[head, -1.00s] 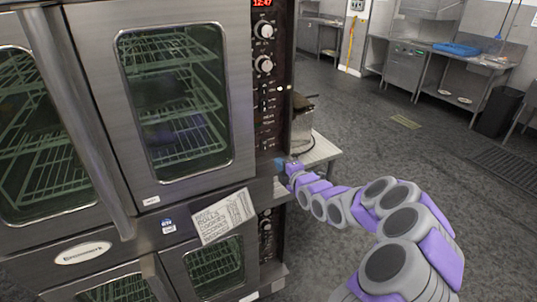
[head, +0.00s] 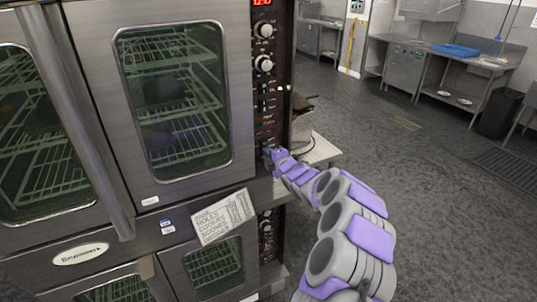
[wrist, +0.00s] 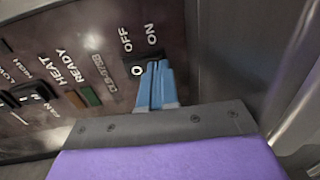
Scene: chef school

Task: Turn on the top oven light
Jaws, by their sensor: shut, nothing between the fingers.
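The top oven (head: 90,180) fills the left of the head view, with its dark control panel (head: 268,100) on its right side. The wrist view shows the panel close up, with an OFF/ON switch (wrist: 140,70) partly hidden behind my fingertips. My gripper (wrist: 153,70) is shut, its blue fingers together, with the tips at or very near this switch. I cannot tell whether they touch it. In the head view my gripper (head: 270,153) is at the lower part of the panel. The oven interior behind the glass door (head: 175,100) looks dim.
Other rocker switches (wrist: 28,97) and the HEAT and READY indicators (wrist: 85,97) lie left of my fingers in the wrist view. A paper list (head: 222,216) hangs below the top door. A small side table (head: 322,150) stands right of the oven. Open floor (head: 400,160) lies to the right.

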